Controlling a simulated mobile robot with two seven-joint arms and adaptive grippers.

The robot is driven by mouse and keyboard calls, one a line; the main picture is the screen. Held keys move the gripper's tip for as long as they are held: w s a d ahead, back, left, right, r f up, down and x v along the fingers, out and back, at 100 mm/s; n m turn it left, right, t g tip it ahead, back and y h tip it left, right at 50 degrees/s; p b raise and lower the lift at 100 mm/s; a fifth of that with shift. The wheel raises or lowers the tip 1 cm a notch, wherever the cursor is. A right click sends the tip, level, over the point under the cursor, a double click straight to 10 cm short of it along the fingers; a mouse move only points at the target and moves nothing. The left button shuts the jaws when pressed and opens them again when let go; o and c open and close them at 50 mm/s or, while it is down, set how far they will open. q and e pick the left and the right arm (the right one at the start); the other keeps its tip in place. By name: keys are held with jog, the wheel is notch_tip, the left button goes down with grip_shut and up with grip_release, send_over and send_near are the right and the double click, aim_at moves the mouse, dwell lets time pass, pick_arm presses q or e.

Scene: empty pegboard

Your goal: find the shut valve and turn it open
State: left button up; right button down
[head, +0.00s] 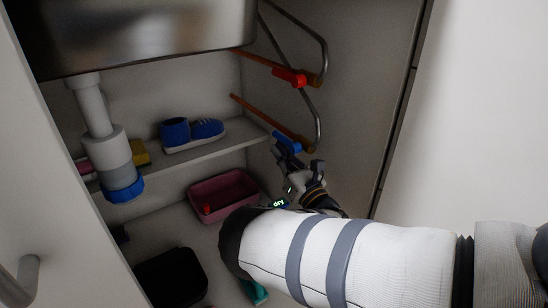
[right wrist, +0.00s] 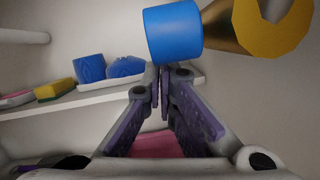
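Two valves sit on copper pipes at the cabinet's right wall. The upper has a red lever (head: 289,76) that looks roughly in line with its pipe. The lower has a blue lever (head: 287,142); how it stands to its pipe is hard to tell. In the right wrist view the blue lever (right wrist: 173,33) shows large, with a brass-coloured fitting (right wrist: 262,22) beside it. My right gripper (right wrist: 162,75) has its fingers together and empty, just below the blue lever; contact is unclear. In the head view my right gripper (head: 300,168) is just below the blue lever. My left gripper is out of view.
A steel sink (head: 140,35) hangs above, with a white drain pipe (head: 103,140) at the left. A shelf (head: 215,145) holds blue shoe-like items (head: 191,133) and a yellow sponge (head: 140,153). A pink tub (head: 222,190) and a black bin (head: 170,280) stand below.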

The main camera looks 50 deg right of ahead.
jog(key=shift+d+r, duration=0.1)
jog(key=shift+r, duration=0.25)
